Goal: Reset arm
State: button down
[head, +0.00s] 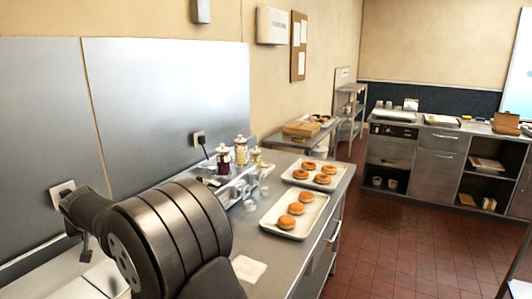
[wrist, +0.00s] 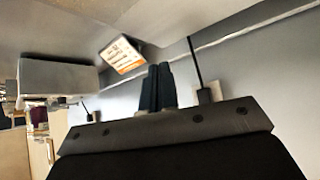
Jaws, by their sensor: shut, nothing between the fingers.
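My gripper (wrist: 157,88) shows in the wrist view as two dark fingers pressed together, shut and empty. It is near a grey wall panel, apart from any tray or doughnut. In the head view my dark arm fills the lower left, over the near end of the steel counter (head: 272,260); my fingertips cannot be made out there. The front white tray (head: 312,214) holds a row of doughnuts (head: 296,209). The back white tray (head: 311,185) holds several more doughnuts (head: 322,179).
Dispenser bottles (head: 241,150) and small clear cups stand along the wall side of the counter. A white card (head: 248,268) lies near my arm. In the wrist view, an orange-and-white label (wrist: 122,54) and a pale box (wrist: 57,77) are close by. Red tiled floor (head: 400,235) is open at right.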

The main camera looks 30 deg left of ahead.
jog(key=shift+v, duration=1.3)
jog(key=x, duration=0.8)
jog(key=shift+a+f, duration=0.2)
jog(key=shift+f, duration=0.1)
jog(key=d, duration=0.1)
jog(key=s+d+f, duration=0.1)
jog(key=d, duration=0.2)
jog(key=shift+s+d+f, duration=0.15)
jog(key=shift+d+f, duration=0.05)
jog(key=shift+d, duration=0.85)
